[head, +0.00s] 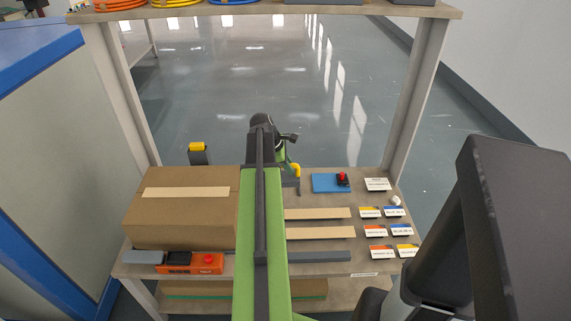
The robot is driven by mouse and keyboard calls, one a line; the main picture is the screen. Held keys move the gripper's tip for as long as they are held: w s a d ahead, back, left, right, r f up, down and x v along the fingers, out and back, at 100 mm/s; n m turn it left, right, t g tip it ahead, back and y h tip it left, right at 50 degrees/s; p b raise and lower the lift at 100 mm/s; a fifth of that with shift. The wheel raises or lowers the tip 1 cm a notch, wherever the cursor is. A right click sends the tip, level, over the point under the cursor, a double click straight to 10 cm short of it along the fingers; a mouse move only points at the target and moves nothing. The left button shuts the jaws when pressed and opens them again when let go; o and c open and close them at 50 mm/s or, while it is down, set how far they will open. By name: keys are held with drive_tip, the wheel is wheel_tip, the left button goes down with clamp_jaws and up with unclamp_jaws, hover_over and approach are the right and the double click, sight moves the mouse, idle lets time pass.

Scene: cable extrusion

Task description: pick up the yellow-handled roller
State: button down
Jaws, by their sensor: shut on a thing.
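The yellow-handled roller (296,169) shows just right of the end of my arm, near the back of the bench. Its yellow handle is bent, and a thin grey part hangs below it. My gripper (288,163) is at the handle and shut on it. The fingers are small and partly hidden by my green arm, so the exact grip is hard to see. I cannot tell whether the roller touches the bench top.
A cardboard box (180,215) fills the bench's left. An orange device (207,263) lies before it. A blue plate (325,183) with a red-and-black part (343,179), and several label cards (377,185), lie right. Shelf posts (415,95) flank the bench; a shelf (262,9) crosses above.

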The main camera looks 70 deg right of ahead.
drive_tip(key=s+a+r+p, duration=0.3)
drive_tip(key=s+r, duration=0.3)
drive_tip(key=s, duration=0.3)
drive_tip(key=shift+a+p, duration=0.4)
drive_tip(key=shift+p, duration=0.5)
drive_tip(key=shift+f, duration=0.1)
